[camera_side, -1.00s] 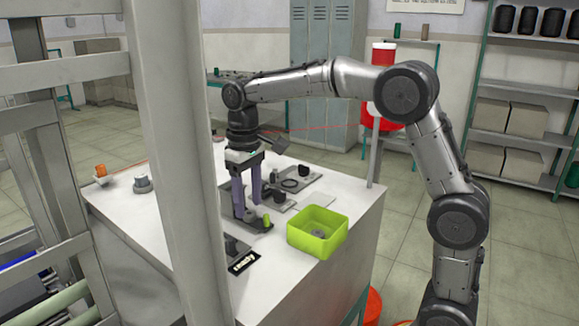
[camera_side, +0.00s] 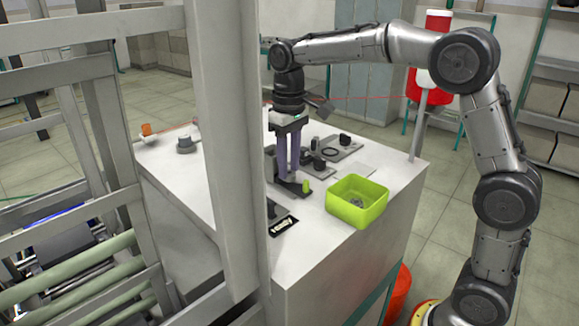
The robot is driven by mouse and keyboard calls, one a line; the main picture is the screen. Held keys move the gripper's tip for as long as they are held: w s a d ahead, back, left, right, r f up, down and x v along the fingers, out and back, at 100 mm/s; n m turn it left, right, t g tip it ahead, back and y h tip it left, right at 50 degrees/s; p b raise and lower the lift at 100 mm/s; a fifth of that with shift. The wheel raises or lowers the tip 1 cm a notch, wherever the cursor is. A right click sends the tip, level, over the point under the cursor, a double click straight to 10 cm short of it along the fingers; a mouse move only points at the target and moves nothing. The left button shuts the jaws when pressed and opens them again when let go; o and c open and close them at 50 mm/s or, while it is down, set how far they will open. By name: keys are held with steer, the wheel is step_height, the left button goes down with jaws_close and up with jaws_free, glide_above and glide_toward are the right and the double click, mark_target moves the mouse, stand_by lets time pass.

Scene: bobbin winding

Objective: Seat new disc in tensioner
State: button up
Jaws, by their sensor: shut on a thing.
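My gripper (camera_side: 289,176) points straight down with its two long purple-grey fingers close together. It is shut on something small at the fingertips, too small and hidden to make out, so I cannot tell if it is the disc.
A lime-green bin (camera_side: 357,200) with grey pieces inside stands to the right. Behind are a grey plate with dark round parts (camera_side: 332,151) and a pale flat plate (camera_side: 350,173).

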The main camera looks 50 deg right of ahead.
steer(key=shift+r, duration=1.8)
steer(key=shift+r, duration=0.1)
steer(key=shift+r, duration=0.3)
step_height(320, 180, up, 5)
steer(key=w+d+m, duration=0.1)
steer(key=d+m, duration=0.5)
steer(key=d, duration=1.3)
steer(key=shift+w+a+f, duration=0.1)
steer(key=shift+f, duration=2.25)
steer(key=shift+w+a+f, duration=0.1)
steer(key=shift+f, duration=2.2)
steer(key=shift+f, duration=0.7)
